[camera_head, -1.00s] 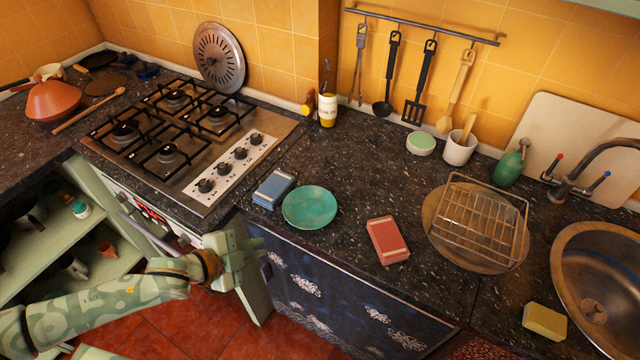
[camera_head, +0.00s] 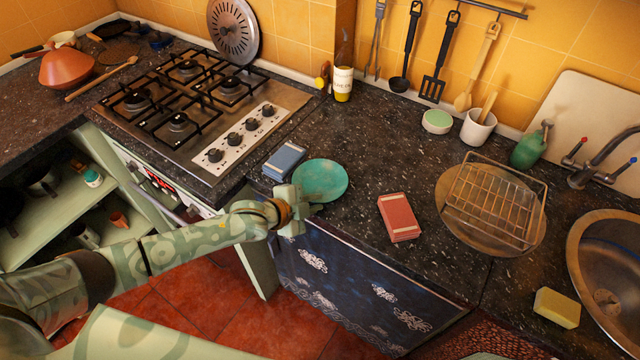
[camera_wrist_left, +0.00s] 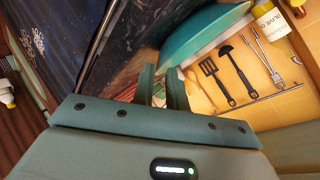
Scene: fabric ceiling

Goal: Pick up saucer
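The round teal saucer (camera_head: 321,180) lies on the dark speckled counter near its front edge. It shows large and edge-on in the left wrist view (camera_wrist_left: 205,28). My left gripper (camera_head: 303,206) is at the saucer's near-left rim in the head view and covers a small part of it. In the left wrist view my two fingers (camera_wrist_left: 162,78) stand apart with a gap between them, their tips close to the rim. I cannot tell whether they touch it. My right gripper is not in view.
A blue box (camera_head: 284,160) lies close to the saucer's left, and a red box (camera_head: 398,217) lies to its right. The stove (camera_head: 205,110) is behind left. A wire rack (camera_head: 495,205) and the sink (camera_head: 610,255) are farther right. Counter behind the saucer is clear.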

